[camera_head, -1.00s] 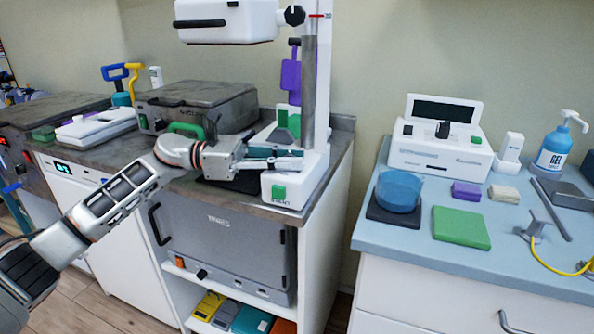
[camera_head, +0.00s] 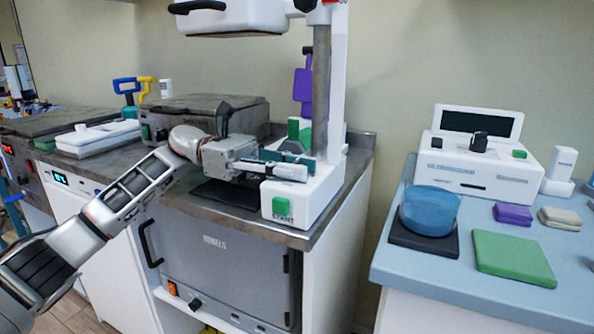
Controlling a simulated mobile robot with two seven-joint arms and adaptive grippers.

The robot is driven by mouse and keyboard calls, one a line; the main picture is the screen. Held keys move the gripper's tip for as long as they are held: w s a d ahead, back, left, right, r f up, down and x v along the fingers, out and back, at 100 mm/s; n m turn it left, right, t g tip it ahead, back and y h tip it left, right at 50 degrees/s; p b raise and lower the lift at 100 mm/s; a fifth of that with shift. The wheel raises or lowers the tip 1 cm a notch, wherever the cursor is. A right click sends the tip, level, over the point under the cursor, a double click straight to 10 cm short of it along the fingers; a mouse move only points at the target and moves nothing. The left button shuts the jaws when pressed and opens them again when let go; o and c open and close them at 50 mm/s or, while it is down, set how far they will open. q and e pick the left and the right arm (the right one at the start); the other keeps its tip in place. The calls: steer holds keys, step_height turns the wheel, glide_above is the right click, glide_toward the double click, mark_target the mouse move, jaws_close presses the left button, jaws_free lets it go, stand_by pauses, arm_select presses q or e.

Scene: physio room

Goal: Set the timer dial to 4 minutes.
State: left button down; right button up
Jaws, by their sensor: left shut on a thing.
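My left gripper (camera_head: 300,168) reaches in from the left to the white base (camera_head: 318,200) of the lamp-like stand. Its fingers are shut just above the green START button (camera_head: 281,206). What they hold, apparently the timer dial on this base, is hidden behind the fingers, so I cannot read its setting. A teal strip shows beside the fingers. My right gripper is not in view.
The stand's post (camera_head: 320,95) and white head (camera_head: 230,18) rise above the gripper. A dark box (camera_head: 215,105) stands behind the arm. On the blue-topped cabinet at right are a white console (camera_head: 485,165) with a black knob, a blue bowl (camera_head: 430,212) and a green pad (camera_head: 513,258).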

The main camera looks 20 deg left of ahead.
arm_select(q)
steer(key=c, duration=1.8)
jaws_free()
steer(key=shift+d, duration=0.1)
steer(key=a, duration=1.2)
steer(key=shift+w, duration=0.2)
